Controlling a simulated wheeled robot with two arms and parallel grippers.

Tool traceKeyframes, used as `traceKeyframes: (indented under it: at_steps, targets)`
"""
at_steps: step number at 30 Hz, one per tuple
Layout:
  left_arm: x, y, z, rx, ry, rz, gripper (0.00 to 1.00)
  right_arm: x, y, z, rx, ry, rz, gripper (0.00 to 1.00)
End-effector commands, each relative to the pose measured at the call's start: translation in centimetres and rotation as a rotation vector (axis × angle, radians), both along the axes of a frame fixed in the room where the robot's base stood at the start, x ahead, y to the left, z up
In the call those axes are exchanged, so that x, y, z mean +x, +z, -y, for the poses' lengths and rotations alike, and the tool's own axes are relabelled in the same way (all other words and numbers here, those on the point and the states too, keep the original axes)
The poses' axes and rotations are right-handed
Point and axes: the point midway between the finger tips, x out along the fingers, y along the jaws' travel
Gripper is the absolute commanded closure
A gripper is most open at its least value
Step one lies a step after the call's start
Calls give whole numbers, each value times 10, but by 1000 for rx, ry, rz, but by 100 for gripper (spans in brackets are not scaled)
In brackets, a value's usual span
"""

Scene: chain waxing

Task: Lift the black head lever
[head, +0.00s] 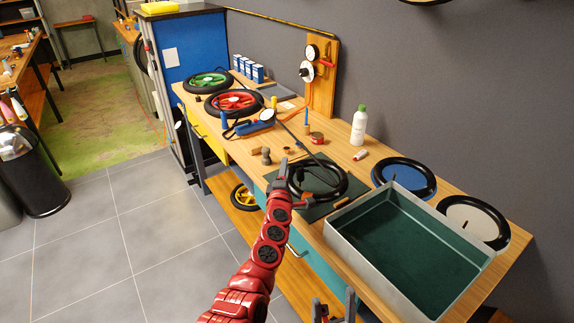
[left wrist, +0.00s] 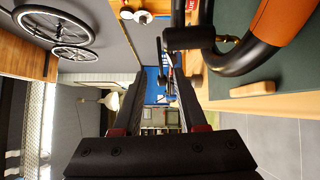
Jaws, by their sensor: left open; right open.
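In the left wrist view a black pump head (left wrist: 188,39) sits by a brass valve (left wrist: 228,38) on a black tube loop (left wrist: 252,60) with an orange-brown band. A dark upright bar, seemingly the black head lever (left wrist: 178,12), rises from the head to the picture's top edge. My left gripper (left wrist: 160,78) is open and empty, its fingertips just below and left of the head in that view. In the head view my left gripper (head: 287,167) is beside the tube loop (head: 335,192), and the lever cannot be made out. My right gripper (head: 334,303) is open at the bottom edge.
The loop lies on a dark green mat (head: 312,213) with a wooden block (head: 341,203). A deep metal tray (head: 345,248) stands to the right. A blue-handled pump (head: 250,127), a white bottle (head: 359,126) and several wheels are on the bench.

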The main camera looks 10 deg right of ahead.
Motion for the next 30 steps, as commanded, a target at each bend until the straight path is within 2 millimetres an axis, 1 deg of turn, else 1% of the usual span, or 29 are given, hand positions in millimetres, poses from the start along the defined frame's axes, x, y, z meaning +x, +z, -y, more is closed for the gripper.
traceKeyframes:
  at_steps: [1, 5, 7, 9, 15, 21, 30]
  targets:
    - [5, -8, 5, 8, -7, 2, 58, 0, -13, 0, 0, 0, 0, 38]
    - [19, -8, 11, 9, -8, 3, 58, 0, -29, 0, 0, 0, 0, 38]
    - [27, -4, 12, 4, -4, 4, 58, 0, -37, 0, 0, 0, 0, 38]
    - [33, -11, 14, 10, -5, 3, 58, 0, -53, 0, 0, 0, 0, 38]
    - [46, -8, 19, 9, -6, 2, 58, 0, -77, 0, 0, 0, 0, 38]
    - [52, -3, 20, 2, -2, 0, 58, 0, -87, 0, 0, 0, 0, 38]
    - [53, -1, 20, 2, -2, -1, 58, 0, -86, 0, 0, 0, 0, 38]
